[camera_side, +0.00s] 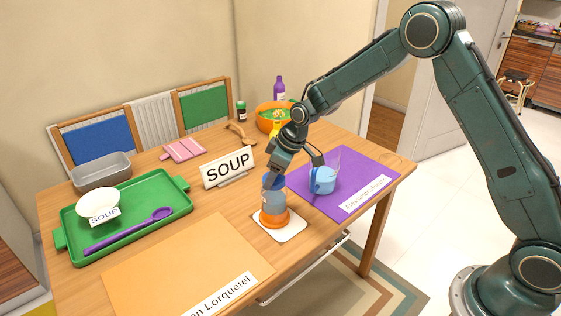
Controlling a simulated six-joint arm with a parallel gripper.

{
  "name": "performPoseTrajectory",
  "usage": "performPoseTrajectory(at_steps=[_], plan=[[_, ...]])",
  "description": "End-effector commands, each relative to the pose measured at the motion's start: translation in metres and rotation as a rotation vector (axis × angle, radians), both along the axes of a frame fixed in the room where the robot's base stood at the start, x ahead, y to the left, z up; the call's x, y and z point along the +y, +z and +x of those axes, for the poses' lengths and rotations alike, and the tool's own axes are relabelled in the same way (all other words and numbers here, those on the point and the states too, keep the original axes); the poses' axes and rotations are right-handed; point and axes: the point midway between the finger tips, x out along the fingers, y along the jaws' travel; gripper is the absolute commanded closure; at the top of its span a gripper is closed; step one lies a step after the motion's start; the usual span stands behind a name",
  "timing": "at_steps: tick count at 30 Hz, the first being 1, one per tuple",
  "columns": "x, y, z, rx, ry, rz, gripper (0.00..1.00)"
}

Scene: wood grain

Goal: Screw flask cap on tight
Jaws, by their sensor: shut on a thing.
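My gripper (275,176) comes down from the upper right and is shut on the cap. The cap appears to touch the flask; the fingers partly hide it. I cannot tell how tightly it is seated.
The flask is on a white mat (296,229). A light-blue cup (323,181) stands close right on a purple placemat (365,172). A SOUP sign (228,168) is behind left. A green tray (160,190) and orange placemat (180,265) lie left.

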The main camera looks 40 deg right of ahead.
Motion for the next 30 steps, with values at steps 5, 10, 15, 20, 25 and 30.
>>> performPoseTrajectory(at_steps=[5,10,15,20,25,30], plan=[[0.0009,0.0018,0.0006,-0.005,-0.115,0.000,0.73],[0.0008,0.0018,0.0011,-0.007,-0.184,0.000,0.73],[0.0003,0.0018,0.0011,-0.006,-0.190,0.001,0.73],[0.0001,0.0016,0.0010,-0.005,-0.189,0.001,0.24],[0.0000,0.0008,0.0005,-0.003,-0.189,0.001,0.18],[-0.0001,0.0006,0.0000,-0.002,-0.189,0.000,0.18]])
